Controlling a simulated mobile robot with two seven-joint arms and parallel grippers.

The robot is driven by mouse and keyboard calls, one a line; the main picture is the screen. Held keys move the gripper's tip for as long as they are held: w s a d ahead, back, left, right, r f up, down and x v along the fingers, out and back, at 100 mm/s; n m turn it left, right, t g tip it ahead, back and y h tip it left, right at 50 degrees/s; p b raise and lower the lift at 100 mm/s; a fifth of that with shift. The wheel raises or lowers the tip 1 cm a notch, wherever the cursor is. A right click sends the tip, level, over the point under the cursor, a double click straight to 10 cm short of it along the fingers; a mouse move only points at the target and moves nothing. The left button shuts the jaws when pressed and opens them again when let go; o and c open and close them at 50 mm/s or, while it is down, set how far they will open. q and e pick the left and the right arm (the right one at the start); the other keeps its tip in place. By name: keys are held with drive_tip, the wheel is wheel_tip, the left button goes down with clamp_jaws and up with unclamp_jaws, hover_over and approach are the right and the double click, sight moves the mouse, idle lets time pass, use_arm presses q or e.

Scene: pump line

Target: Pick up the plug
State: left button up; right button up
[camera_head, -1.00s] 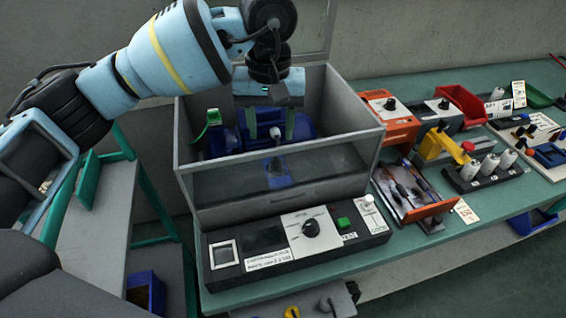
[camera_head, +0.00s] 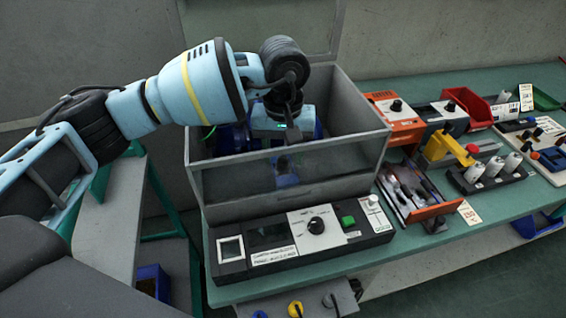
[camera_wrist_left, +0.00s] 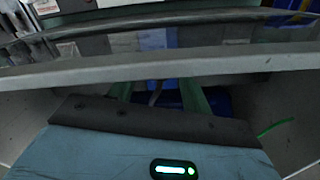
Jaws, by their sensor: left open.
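My left gripper (camera_head: 284,158) points down inside the grey open-topped box (camera_head: 222,213), behind its clear front pane. It is open. In the left wrist view its two green fingers (camera_wrist_left: 158,97) stand apart. A small grey piece (camera_wrist_left: 155,94), perhaps the plug, shows between them against blue. I cannot tell whether the fingers touch it. In the head view, a grey piece (camera_head: 283,165) shows dimly through the pane below my gripper. The blue pump (camera_head: 230,138) in the box is mostly hidden by my wrist. My right gripper is not in view.
The box rim (camera_wrist_left: 160,69) crosses close in front of my fingers in the left wrist view. A control panel (camera_head: 300,240) with a knob and green button stands before the box. An orange unit (camera_head: 393,115) and an open parts tray (camera_head: 418,203) stand to its right.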

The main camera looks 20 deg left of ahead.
use_arm(q)
drive_tip(key=shift+f, duration=0.25)
clamp_jaws()
drive_tip(key=shift+r, duration=0.15)
wheel_tip(320, 180, up, 10)
drive_tip(key=shift+b, duration=0.3)
